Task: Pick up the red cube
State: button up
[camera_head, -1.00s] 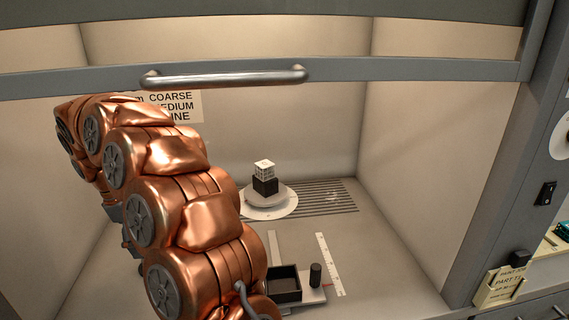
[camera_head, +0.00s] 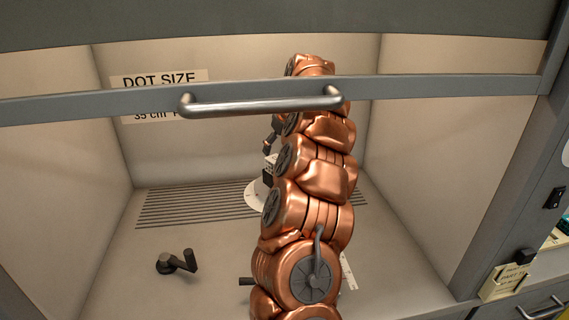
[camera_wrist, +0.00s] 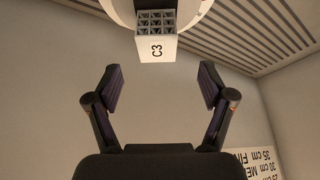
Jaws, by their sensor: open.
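No red cube shows in any view. The cube in view is a white lattice cube (camera_wrist: 156,48) marked C3, with an open grid on one face. It is at the top middle of the wrist view. My gripper (camera_wrist: 160,72) is open and empty, its two dark fingers spread apart. The cube lies beyond the fingertips, roughly centred between them and not touching either. In the head view my copper arm hides most of the cube's stand and the gripper. Part of the white round plate (camera_head: 254,196) shows left of my arm.
A metal handle bar (camera_head: 262,102) on a grey sash crosses the front of the cabinet. A dark crank-like piece (camera_head: 178,262) stands on the floor at left. A slotted grille (camera_head: 190,206) runs along the back floor. The left floor is otherwise clear.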

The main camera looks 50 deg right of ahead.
aim_at(275, 158)
jog(key=shift+d+f, duration=0.25)
jog(key=shift+x, duration=3.6)
jog(key=shift+a, duration=0.1)
jog(key=c, duration=1.2)
jog(key=shift+r, duration=0.15)
jog(key=shift+c, duration=0.2)
